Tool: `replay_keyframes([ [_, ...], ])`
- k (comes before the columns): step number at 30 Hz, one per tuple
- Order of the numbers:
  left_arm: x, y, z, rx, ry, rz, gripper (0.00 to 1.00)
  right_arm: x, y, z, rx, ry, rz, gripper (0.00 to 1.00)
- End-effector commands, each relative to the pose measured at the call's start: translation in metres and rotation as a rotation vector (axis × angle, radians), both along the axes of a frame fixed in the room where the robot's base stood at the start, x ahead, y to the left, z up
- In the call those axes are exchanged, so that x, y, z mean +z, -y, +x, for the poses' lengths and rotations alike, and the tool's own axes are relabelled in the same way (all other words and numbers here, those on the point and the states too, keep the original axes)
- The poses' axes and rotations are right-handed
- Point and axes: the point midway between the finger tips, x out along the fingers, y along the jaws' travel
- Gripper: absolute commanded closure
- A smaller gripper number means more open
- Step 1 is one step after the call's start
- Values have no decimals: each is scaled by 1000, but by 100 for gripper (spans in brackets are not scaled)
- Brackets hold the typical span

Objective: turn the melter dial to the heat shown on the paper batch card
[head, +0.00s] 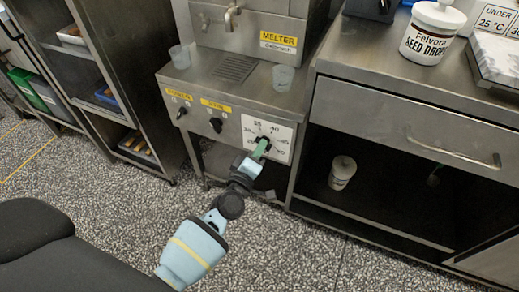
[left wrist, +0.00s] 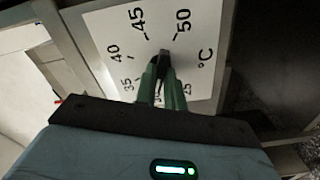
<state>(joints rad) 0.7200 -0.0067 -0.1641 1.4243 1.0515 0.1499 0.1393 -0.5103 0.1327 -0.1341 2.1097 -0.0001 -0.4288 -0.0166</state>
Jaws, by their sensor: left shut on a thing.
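The melter (head: 245,35) stands at the top centre in the head view, with a yellow MELTER label. Its dial plate (head: 281,130) is white with black numbers around it; it also fills the middle of the left wrist view (left wrist: 105,28), where 35, 40, 45, 50 and °C are readable. My left gripper (head: 262,148) is at the plate, its green fingers (left wrist: 163,85) shut on the small black dial knob (left wrist: 164,57). The fingers partly cover the knob, and I cannot tell its exact setting. I cannot make out a paper batch card. My right gripper is out of view.
Two black knobs (head: 216,125) sit left of the plate under yellow labels. Cups (head: 283,77) stand on the melter's ledge. A counter (head: 390,65) on the right bears a SEED DROPS jar (head: 430,35) and an UNDER 25 °C sign (head: 494,18). Shelves (head: 110,60) stand left.

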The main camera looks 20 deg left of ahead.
Motion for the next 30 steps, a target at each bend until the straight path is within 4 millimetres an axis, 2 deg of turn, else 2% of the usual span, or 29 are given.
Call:
replay_keyframes([
  [9,-2,0,-1,0,-6,-112,100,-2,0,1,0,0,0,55],
  [24,-1,0,-1,0,-7,-129,100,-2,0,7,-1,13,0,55],
  [25,-1,0,-1,0,-7,-129,88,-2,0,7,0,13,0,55],
  [30,-1,0,-1,-1,-6,-129,67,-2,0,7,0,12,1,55],
])
